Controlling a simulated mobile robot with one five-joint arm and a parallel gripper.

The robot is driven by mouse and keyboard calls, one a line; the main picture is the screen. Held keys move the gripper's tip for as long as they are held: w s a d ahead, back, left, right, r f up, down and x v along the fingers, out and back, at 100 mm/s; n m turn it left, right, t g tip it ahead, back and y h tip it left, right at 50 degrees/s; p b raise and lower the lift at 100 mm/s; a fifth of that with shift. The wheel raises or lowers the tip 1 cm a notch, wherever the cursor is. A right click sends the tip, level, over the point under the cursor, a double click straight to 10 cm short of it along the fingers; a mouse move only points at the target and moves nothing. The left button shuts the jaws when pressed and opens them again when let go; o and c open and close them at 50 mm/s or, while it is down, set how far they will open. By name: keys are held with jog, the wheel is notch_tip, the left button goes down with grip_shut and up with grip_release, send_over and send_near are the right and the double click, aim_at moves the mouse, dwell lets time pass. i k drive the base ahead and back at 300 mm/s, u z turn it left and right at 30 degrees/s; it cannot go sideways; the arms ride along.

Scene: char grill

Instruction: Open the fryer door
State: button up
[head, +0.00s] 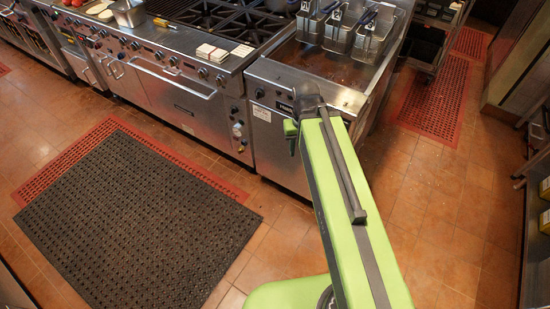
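The fryer (325,67) is a stainless-steel unit with an oil vat on top, in the upper middle of the head view. Its front door (277,155) is the plain steel panel below the control strip with a white label. The door looks shut, lying flush with the front. My green arm reaches forward from the bottom right and its far end is in front of the fryer's front. The arm covers the right part of the door, and I see no door handle. My gripper's fingers are hidden behind the arm, so their distance from the door cannot be told.
Wire fry baskets (345,28) hang over the vat. A range with an oven (180,95) adjoins the fryer on the left. A black mat (135,220) over a red mat (65,165) lies at left. Another red mat (437,100) and open tiled floor are at right.

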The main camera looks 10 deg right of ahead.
aim_at(274, 162)
jog(key=u, duration=0.05)
jog(key=k, duration=0.75)
jog(key=z, duration=0.2)
jog(key=i, duration=0.75)
jog(key=u, duration=1.65)
jog(key=k, duration=0.95)
jog(key=z, duration=0.3)
jog(key=i, duration=0.5)
jog(key=u, duration=0.05)
